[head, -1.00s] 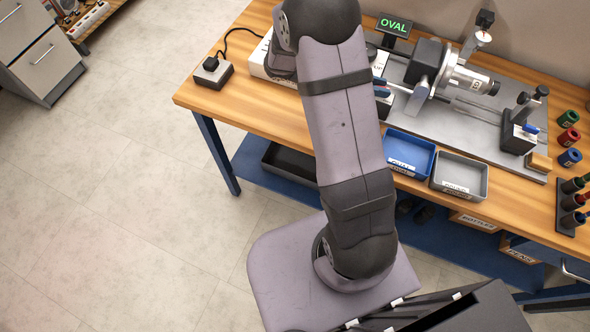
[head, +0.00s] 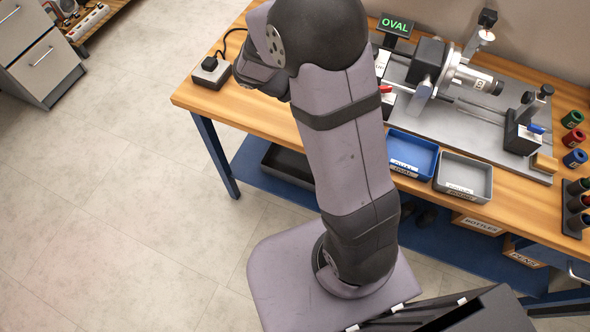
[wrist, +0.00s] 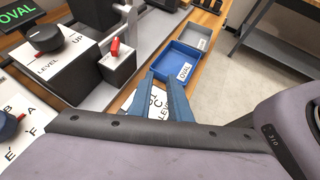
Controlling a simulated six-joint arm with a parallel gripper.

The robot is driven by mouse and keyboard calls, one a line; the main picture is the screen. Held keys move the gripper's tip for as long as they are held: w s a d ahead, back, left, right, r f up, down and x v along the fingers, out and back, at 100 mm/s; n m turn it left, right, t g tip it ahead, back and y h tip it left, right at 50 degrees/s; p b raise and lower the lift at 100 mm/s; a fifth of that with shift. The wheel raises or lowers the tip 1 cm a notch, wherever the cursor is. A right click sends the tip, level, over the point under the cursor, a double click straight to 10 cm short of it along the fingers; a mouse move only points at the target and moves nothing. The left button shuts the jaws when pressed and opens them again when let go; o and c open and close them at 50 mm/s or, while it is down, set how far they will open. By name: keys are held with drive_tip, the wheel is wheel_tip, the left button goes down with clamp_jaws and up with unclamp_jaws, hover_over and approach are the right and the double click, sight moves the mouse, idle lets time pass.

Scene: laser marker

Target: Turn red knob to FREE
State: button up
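The red knob (wrist: 115,47) is a small upright-looking lever on top of a black block (wrist: 118,70), left of centre in the wrist view. In the head view the red knob (head: 385,88) shows just right of my arm. I cannot read any FREE label beside it. My gripper (wrist: 161,76) has two blue fingers with a gap between them and nothing in it. In the wrist view the fingers appear to the right of the red knob, apart from it. In the head view my arm hides the gripper.
A black knob (wrist: 43,38) stands on a white labelled panel left of the red knob. A blue tray (head: 412,153) and a grey tray (head: 463,178) lie along the table's front edge. A metal fixture (head: 440,78) and a green OVAL display (head: 395,25) stand behind.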

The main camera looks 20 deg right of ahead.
drive_tip(key=s+a+f+m+y+b, duration=0.2)
drive_tip(key=s+a+f+m+y, duration=0.2)
drive_tip(key=s+a+f+y, duration=0.15)
drive_tip(key=w+a+f+m+t+y+b, duration=0.3)
drive_tip(key=a+f+m+t+y+b, duration=0.1)
drive_tip(key=a+f+m, duration=0.4)
drive_tip(key=shift+w+a+f+m+t+y+b, duration=0.3)
drive_tip(key=shift+a+m+t+y, duration=0.4)
drive_tip(key=shift+m+t, duration=0.2)
wheel_tip(320, 180, up, 22)
drive_tip(key=m+y+p, duration=0.4)
drive_tip(key=m+p, duration=1.7)
drive_tip(key=p, duration=0.1)
hover_over(386, 87)
drive_tip(key=d, duration=0.4)
drive_tip(key=shift+s+a+p+x, duration=0.1)
drive_tip(key=shift+s+p+x, duration=0.2)
drive_tip(key=shift+x, duration=0.9)
drive_tip(key=shift+s+a+p+x, duration=0.15)
drive_tip(key=shift+p+x, duration=0.2)
drive_tip(key=shift+x, duration=0.9)
drive_tip(key=shift+s+a+p+x, duration=0.15)
drive_tip(key=shift+p+x, duration=0.2)
drive_tip(key=shift+x, duration=0.85)
